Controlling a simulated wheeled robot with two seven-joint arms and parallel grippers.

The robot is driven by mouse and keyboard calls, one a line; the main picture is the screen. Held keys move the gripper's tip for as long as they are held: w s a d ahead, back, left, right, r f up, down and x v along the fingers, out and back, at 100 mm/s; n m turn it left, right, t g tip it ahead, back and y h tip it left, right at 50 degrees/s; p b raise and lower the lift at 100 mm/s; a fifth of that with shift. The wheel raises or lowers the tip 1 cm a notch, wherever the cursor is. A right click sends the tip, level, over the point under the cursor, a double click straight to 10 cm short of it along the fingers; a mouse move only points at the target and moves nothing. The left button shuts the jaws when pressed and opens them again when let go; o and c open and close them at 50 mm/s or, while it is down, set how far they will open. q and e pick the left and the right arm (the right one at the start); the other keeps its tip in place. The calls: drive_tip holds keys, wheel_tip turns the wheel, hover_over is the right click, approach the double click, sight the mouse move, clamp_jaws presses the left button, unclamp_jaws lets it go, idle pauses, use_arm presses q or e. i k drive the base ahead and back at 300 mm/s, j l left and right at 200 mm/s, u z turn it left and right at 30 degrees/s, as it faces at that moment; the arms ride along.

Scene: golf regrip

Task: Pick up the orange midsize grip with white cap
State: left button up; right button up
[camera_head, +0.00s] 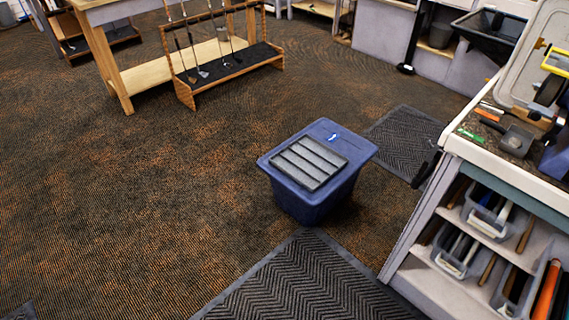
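A small orange-red stick-like item (487,115) lies on the workbench top at the right, next to a pale one. It may be the orange grip, but it is too small to tell whether it has a white cap. A larger orange cylinder (546,290) stands tilted in a bin on the bench's lower shelf, at the right edge; I cannot make out a white cap on it. Neither of my grippers can be made out in this view.
A blue tub (310,196) with a grey slatted tray (308,161) on its lid stands mid-floor. The workbench (463,146) at right holds a green item (470,134). A club rack (232,72) stands at the back. Carpet at left is clear.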

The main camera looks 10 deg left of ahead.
sight(541, 311)
drive_tip(key=k+z, duration=0.1)
drive_tip(key=z, duration=1.75)
drive_tip(key=l, duration=0.75)
drive_tip(key=i+l, duration=0.15)
drive_tip(key=l, duration=1.3)
drive_tip(key=i+u, duration=0.05)
drive_tip(key=i, duration=0.05)
